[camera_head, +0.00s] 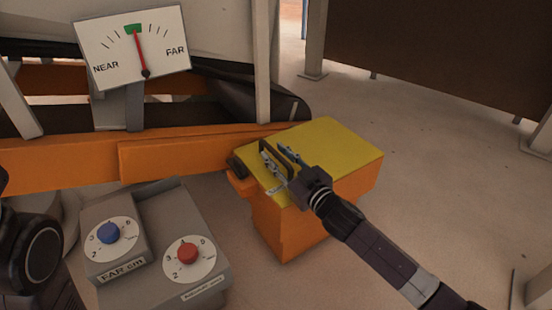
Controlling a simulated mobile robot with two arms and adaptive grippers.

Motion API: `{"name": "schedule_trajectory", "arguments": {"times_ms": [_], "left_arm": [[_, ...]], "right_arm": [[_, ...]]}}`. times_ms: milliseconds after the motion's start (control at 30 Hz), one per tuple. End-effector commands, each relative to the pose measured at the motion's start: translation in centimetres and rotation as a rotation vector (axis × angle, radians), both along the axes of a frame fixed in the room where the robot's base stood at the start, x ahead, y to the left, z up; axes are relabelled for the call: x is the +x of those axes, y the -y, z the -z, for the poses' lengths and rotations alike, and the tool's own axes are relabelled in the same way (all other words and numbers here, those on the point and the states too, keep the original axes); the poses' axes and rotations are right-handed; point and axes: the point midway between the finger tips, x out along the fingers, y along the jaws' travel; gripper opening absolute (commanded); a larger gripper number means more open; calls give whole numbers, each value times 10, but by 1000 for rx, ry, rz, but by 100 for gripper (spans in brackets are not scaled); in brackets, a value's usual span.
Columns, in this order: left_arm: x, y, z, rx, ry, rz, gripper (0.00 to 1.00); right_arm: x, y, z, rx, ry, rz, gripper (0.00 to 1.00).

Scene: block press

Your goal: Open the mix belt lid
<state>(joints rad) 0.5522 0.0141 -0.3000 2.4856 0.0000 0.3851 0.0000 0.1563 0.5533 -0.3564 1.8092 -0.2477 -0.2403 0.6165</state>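A yellow lid (335,150) lies flat and closed on top of an orange box (285,226), right of centre. A dark bar-shaped handle stands on the lid's left part. My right gripper (278,155) reaches in from the lower right, low over the lid at the handle. Its fingers are apart, with the dark bar showing between them. I cannot tell whether either finger touches the bar. My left gripper is not in view; only dark parts of my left arm show at the left edge.
A grey control box (150,240) with a blue knob (108,233) and a red knob (187,252) stands at lower left. A NEAR/FAR gauge (135,45) stands at upper left, above an orange beam (180,157). The floor right of the orange box is clear.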

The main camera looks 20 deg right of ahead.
Motion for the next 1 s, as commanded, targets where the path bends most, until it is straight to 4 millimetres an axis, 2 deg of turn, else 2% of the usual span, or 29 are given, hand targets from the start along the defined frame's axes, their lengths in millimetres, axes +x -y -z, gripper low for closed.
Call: {"name": "schedule_trajectory", "arguments": {"times_ms": [367, 600, 633, 1000], "left_arm": [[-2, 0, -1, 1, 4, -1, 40], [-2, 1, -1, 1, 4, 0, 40], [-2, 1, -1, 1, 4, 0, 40], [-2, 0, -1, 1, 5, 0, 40]], "right_arm": [[4, -1, 0, 0, -2, 0, 28], [4, -1, 0, 0, -1, 0, 1], [4, -1, 0, 0, -1, 0, 0], [4, -1, -1, 1, -1, 0, 0]]}}
